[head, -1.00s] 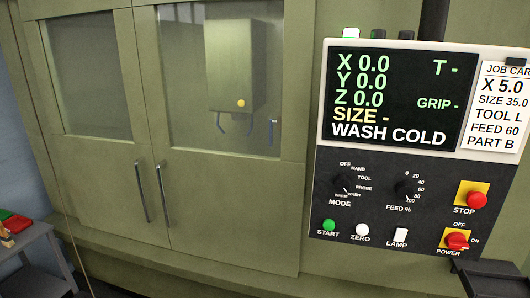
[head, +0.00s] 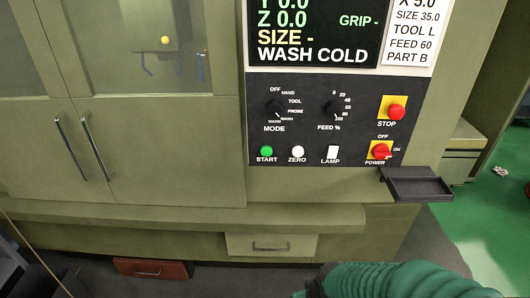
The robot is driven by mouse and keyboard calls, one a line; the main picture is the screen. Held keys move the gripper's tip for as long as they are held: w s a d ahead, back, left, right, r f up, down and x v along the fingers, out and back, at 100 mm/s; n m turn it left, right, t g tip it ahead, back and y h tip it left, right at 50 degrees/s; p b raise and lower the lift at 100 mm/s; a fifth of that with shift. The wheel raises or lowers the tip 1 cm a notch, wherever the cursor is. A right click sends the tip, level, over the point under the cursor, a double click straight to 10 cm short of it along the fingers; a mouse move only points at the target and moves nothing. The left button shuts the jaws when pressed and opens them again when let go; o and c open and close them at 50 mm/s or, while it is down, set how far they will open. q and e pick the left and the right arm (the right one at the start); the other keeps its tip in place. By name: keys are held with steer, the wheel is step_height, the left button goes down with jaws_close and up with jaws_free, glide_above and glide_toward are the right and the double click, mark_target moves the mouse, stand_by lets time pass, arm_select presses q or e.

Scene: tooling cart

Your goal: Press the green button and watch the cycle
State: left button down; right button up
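The green START button (head: 267,151) sits at the lower left of the black control panel (head: 330,110) in the head view. The screen (head: 318,35) above it reads Z 0.0, SIZE -, GRIP - and WASH COLD. The MODE knob (head: 274,107) and the FEED % knob (head: 331,107) are above the button row. A green ribbed sleeve at the bottom edge looks like part of my arm, well below the panel. Neither gripper shows in view.
Beside START are the white ZERO button (head: 298,152) and LAMP switch (head: 333,153). The red STOP button (head: 396,111) and POWER switch (head: 380,151) are at right. A dark tray (head: 418,187) juts out below the panel. Closed doors with handles (head: 95,148) stand left.

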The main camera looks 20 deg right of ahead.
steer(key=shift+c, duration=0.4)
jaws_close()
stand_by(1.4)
